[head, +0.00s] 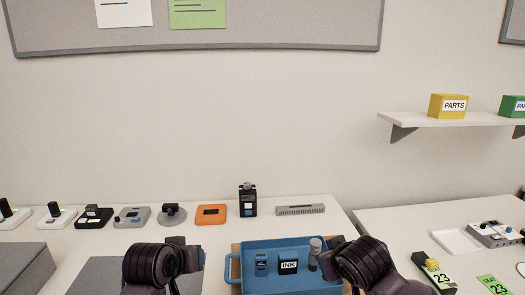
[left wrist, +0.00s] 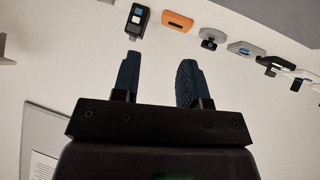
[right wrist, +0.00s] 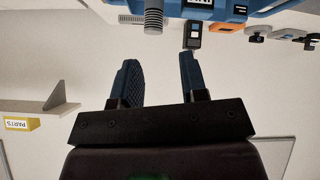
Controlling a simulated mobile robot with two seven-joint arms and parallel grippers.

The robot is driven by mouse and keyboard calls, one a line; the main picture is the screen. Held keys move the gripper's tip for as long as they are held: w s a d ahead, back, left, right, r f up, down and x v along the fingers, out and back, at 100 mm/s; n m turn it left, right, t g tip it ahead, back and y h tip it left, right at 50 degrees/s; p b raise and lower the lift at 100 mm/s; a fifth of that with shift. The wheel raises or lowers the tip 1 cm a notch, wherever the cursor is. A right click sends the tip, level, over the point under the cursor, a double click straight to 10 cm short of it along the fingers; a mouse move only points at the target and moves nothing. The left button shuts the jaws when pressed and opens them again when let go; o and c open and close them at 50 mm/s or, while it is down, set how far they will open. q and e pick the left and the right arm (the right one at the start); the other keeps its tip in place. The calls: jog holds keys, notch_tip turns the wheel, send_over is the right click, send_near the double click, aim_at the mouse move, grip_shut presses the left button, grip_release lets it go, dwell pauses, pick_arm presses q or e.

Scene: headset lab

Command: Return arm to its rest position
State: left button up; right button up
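My left arm (head: 150,264) reaches in at the bottom of the head view, left of the blue tray. In the left wrist view my left gripper (left wrist: 160,62) has its two blue fingers apart with nothing between them. My right arm (head: 362,262) is in front of the tray's right end and hides part of it. In the right wrist view my right gripper (right wrist: 158,62) also has its fingers apart and empty. Both grippers are seen against the pale wall. Their fingertips are hard to make out in the head view.
The blue tray (head: 262,248) holds an INK box (head: 288,267), a grey-topped cylinder (head: 314,252) and a small dark device. Several devices and an orange unit (head: 211,214) line the table's back. A shelf (head: 450,120) with PARTS boxes is at right. Another table stands right.

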pick_arm(q)
jog(key=s+a+f+m+t+y, duration=0.1)
jog(key=s+a+f, duration=0.4)
jog(key=s+f, duration=0.7)
jog(key=s+a+f+t+y, duration=0.1)
jog(key=s+a+f, duration=0.5)
jog(key=s+f, duration=0.5)
jog(key=shift+s+f+m, duration=0.4)
jog(key=shift+s, duration=0.85)
pick_arm(e)
jog(key=s+d+f+m, duration=0.1)
jog(key=s+d+f, duration=0.3)
jog(key=s+f, duration=0.4)
jog(key=s+d+f+m+t, duration=0.1)
jog(key=s+d+f, duration=0.2)
jog(key=s+f, duration=0.4)
jog(key=s+d+f+m+t+h, duration=0.1)
jog(key=s+d+f, duration=0.3)
jog(key=s+f, duration=0.4)
jog(key=shift+s+d+f, duration=0.3)
jog(key=shift+s+f, duration=0.05)
jog(key=shift+s, duration=0.8)
